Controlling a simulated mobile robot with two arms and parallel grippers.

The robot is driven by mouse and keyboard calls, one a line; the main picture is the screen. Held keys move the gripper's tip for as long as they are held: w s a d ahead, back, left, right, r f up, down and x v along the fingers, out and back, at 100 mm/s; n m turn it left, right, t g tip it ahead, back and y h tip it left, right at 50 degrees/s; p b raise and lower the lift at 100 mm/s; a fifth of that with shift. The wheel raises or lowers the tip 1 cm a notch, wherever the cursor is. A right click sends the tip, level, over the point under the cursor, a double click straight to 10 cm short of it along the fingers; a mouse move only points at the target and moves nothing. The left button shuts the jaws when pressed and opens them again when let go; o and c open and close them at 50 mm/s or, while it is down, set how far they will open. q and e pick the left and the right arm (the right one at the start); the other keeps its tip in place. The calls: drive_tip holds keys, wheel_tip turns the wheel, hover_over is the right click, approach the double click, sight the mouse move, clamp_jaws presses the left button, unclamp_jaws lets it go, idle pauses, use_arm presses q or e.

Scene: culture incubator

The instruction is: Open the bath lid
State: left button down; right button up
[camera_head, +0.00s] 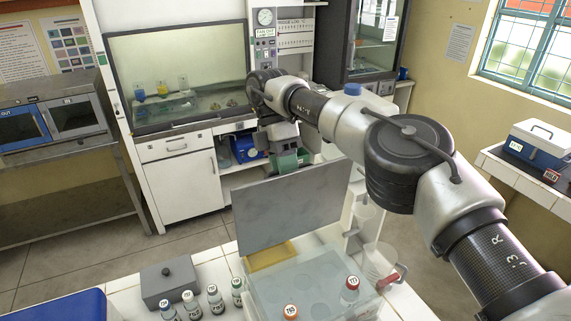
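A flat grey panel (290,205), which looks like the bath lid, stands nearly upright in the middle of the view. Below and in front of it is a pale, see-through box (330,272) with round openings in its top, which looks like the bath. Bottles with red (349,290) and orange (290,312) caps stand at it. My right arm reaches in from the right, and its gripper (288,162) is at the panel's top edge. The fingertips are partly hidden, so I cannot tell whether they grip the panel. My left gripper is not in view.
A grey box with a knob (170,281) and several small bottles (214,298) stand on the bench to the left. A yellow tray (270,257) lies by the panel's foot. Clear beakers (378,262) and a red-handled item (389,279) are at the right.

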drive_tip(key=shift+o, duration=0.4)
drive_tip(key=shift+w, duration=0.25)
drive_tip(key=shift+r, duration=0.1)
drive_tip(key=shift+s+d+r, duration=0.1)
drive_tip(key=r+b, duration=0.1)
drive_tip(key=s+d+r+b, duration=0.1)
drive_tip(key=r, duration=0.1)
drive_tip(key=d+r+b, duration=0.1)
drive_tip(key=shift+s+r, duration=0.15)
drive_tip(key=shift+r, duration=0.2)
drive_tip(key=s+d+r+b, duration=0.2)
drive_tip(key=s+d+r, duration=0.3)
drive_tip(key=d+r, duration=0.1)
drive_tip(key=shift+s+d+b, duration=0.2)
drive_tip(key=shift+d+b, duration=0.2)
drive_tip(key=shift+d, duration=0.3)
